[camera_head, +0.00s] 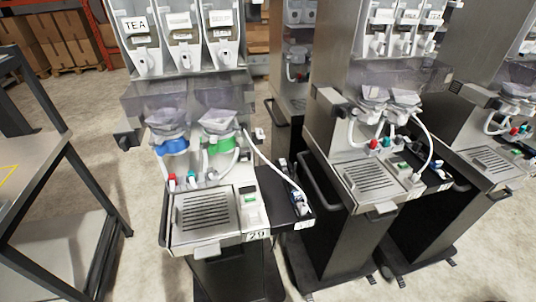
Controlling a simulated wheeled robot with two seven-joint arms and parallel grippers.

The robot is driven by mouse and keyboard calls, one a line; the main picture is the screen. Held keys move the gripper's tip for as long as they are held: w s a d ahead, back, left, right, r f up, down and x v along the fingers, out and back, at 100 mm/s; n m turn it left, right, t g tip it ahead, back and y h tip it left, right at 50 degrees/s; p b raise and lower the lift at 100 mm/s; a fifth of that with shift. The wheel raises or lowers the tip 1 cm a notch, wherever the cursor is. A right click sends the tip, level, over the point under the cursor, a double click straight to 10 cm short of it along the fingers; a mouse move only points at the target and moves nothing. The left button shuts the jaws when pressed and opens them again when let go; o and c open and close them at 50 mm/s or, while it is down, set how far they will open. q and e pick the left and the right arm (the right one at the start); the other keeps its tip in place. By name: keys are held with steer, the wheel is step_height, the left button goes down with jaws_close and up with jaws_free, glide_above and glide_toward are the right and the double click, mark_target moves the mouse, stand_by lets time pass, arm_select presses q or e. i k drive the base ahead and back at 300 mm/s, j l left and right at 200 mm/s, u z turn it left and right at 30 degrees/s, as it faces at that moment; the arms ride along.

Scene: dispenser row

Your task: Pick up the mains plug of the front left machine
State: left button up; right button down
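The front left machine (191,160) stands left of centre, with a canister labelled TEA at its top and the number 29 on its front edge. A white cable (265,158) runs from its upper right side down to a black side tray (270,205). At the cable's lower end, a small dark and whitish piece that looks like the mains plug (298,198) is at the tray's right side; its exact shape is too small to tell. Neither of my grippers shows in the view.
Similar machines stand at the centre right (385,160) and far right (490,160), with a narrow floor gap beside the front left machine. A dark-framed table (50,150) is at the left. Boxes (65,40) sit on shelving behind.

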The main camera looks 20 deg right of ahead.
mark_target(291, 188)
steer(key=l, duration=0.8)
steer(key=l+z, duration=0.1)
steer(key=l, duration=0.65)
steer(key=i, duration=0.05)
